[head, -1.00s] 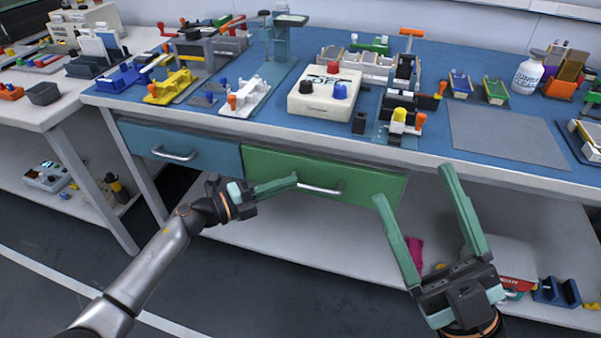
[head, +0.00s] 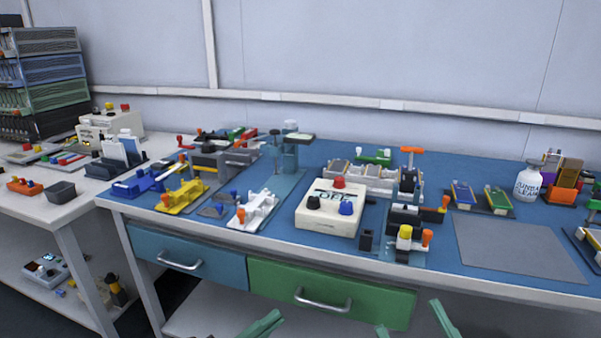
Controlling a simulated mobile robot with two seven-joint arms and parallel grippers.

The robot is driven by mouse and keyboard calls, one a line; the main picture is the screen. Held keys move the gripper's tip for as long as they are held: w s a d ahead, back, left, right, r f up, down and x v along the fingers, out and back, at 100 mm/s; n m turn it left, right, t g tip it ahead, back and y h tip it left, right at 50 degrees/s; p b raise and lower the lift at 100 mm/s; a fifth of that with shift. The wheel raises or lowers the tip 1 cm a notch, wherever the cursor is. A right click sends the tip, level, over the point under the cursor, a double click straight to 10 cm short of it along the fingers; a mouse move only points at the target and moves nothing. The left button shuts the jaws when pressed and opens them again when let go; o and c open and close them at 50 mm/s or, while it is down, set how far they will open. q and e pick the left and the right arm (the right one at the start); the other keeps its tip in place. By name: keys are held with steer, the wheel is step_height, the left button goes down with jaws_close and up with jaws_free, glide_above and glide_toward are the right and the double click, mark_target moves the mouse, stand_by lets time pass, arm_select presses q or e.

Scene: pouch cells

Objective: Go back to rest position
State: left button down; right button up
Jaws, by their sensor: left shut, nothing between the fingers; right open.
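My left gripper (head: 262,325) shows only its green fingertips at the bottom edge of the head view. The fingers are together with nothing between them, below the green drawer (head: 370,303) and apart from its handle (head: 322,301). My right gripper (head: 413,325) shows two green fingertips spread apart, also at the bottom edge, empty, below the drawer's right end. The rest of both arms is out of view.
The blue-topped workbench (head: 420,275) holds a white box with knobs (head: 328,222), a yellow fixture (head: 182,196), a white fixture (head: 255,212), a grey mat (head: 515,250) and a white bottle (head: 528,184). A blue drawer (head: 215,263) appears closed. A white side table (head: 50,212) stands left.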

arm_select(q)
steer(key=s+a+r+n+t+y+p, duration=0.1)
steer(key=s+a+r+n+t+y, duration=0.7)
steer(key=s+r+n+t, duration=0.65)
steer(key=w+a+f+n+g+y+p, duration=0.2)
steer(key=w+f+n+g+y+p, duration=0.45)
steer(key=f+g+p, duration=0.55)
arm_select(e)
steer(key=w+d+f+m+g+h+p, duration=0.2)
steer(key=w+f+m+g+h, duration=0.1)
steer(key=f+m+g+h, duration=0.4)
arm_select(q)
steer(key=s+a+f+n+g+y+p, duration=0.1)
steer(key=s+f+n+g+p, duration=0.1)
steer(key=s+f+g+p, duration=0.3)
steer(key=s+f+p, duration=0.1)
steer(key=s+p, duration=0.3)
steer(key=p, duration=0.1)
steer(key=shift+s, duration=0.2)
arm_select(e)
steer(key=s+d+f+g+h, duration=0.1)
steer(key=s+f+g, duration=0.4)
steer(key=s+f, duration=0.4)
steer(key=shift+d+f+g, duration=0.15)
steer(key=shift+d+g, duration=0.1)
steer(key=shift+g, duration=0.05)
